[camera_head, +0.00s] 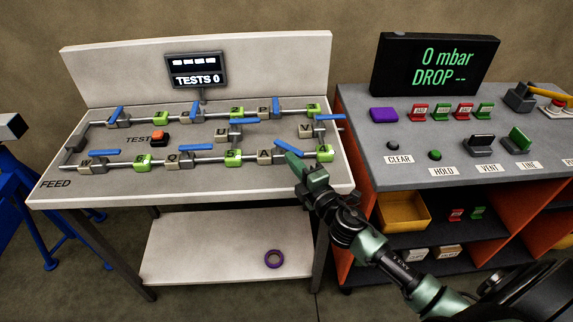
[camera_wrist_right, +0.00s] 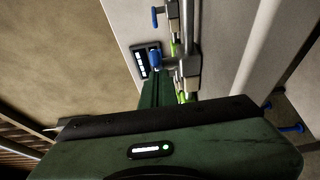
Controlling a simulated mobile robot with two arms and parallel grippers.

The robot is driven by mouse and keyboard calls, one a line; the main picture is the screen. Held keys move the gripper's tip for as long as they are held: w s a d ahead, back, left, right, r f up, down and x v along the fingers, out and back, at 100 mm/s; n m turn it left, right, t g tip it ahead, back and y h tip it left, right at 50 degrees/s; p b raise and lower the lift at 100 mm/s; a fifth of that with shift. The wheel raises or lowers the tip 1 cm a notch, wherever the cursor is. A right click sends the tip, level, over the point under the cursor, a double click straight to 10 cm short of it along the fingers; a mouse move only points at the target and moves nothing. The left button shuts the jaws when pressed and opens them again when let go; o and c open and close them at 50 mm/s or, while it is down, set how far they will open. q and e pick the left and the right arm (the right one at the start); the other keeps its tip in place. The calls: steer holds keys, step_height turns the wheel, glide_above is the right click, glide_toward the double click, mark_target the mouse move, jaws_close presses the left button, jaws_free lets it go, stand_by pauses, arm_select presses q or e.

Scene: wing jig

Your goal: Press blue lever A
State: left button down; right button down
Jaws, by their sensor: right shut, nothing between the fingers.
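Blue lever A (camera_head: 259,148) sits on the valve marked A (camera_head: 265,158), in the front pipe row of the bench in the head view. It slants down to the right. My right gripper (camera_head: 294,161) is shut and empty, with its tip just right of the lever's valve. I cannot tell whether it touches the lever. In the right wrist view, a blue lever end (camera_wrist_right: 155,60) shows at the tip of the dark green fingers (camera_wrist_right: 155,90); its letter is not readable. My left gripper is out of view.
Other blue levers, such as the one on U (camera_head: 244,121) and the one on Q (camera_head: 196,152), stand close by on the pipes. The bench screen (camera_head: 195,80) reads TESTS 0. The black display (camera_head: 440,65) reads 0 mbar. A purple ring (camera_head: 274,259) lies on the lower shelf.

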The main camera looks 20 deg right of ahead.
mark_target(297, 150)
steer(key=shift+d+n+y, duration=0.4)
steer(key=shift+n+y, duration=0.1)
steer(key=shift+y, duration=0.1)
steer(key=n+y+b, duration=0.1)
steer(key=d+n+g+y, duration=0.1)
steer(key=y, duration=0.1)
steer(key=shift+w+f+y+b, duration=0.1)
steer(key=shift+y+b, duration=0.2)
steer(key=shift+b, duration=0.1)
steer(key=shift+w+d+n+g+y+b, duration=0.1)
steer(key=shift+d+n+g+y+b, duration=0.15)
steer(key=shift+n+y+b, duration=0.2)
steer(key=d+n+g+y+b, duration=0.1)
steer(key=n+y+b, duration=0.1)
steer(key=w+d+n+g+y+b, duration=0.1)
steer(key=n+g+y+b, duration=0.1)
steer(key=y+b, duration=0.1)
steer(key=shift+w+d+g, duration=0.2)
steer(key=shift+g, duration=0.05)
steer(key=shift+w+d+b, duration=0.35)
steer(key=shift+d+b, duration=0.05)
steer(key=shift+b, duration=0.25)
steer(key=shift+w+d+r, duration=0.1)
steer(key=shift+d+r, duration=0.05)
steer(key=shift+r, duration=0.05)
steer(key=shift+d+r, duration=0.1)
